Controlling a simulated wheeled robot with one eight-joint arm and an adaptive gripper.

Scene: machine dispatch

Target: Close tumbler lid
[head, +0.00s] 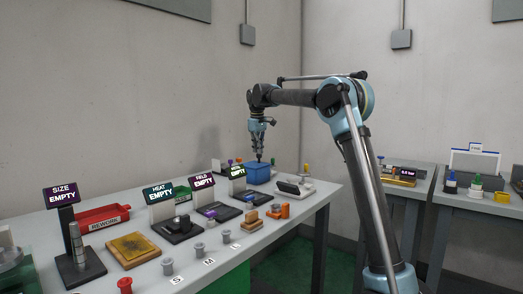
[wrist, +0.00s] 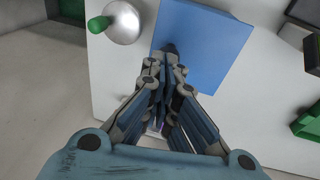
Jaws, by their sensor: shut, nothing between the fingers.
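The tumbler appears to be the blue box (head: 258,174) at the far end of the long grey bench. In the wrist view a flat, plain blue face (wrist: 208,45) fills the upper middle, and it looks like the box's top or lid. I cannot tell the lid's exact angle. My gripper (head: 259,157) points down at the box, with its fingertips at or just above the top. In the wrist view the closed fingertips (wrist: 170,48) overlap the near left edge of the blue face. The fingers are together and empty. Contact cannot be made out.
A rounded silver part with a green end (wrist: 122,22) stands left of the blue face. A white device with a dark panel (head: 293,187) sits right of the box. Display stands, a red REWORK tray (head: 102,217) and a wooden board (head: 133,250) occupy the nearer bench.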

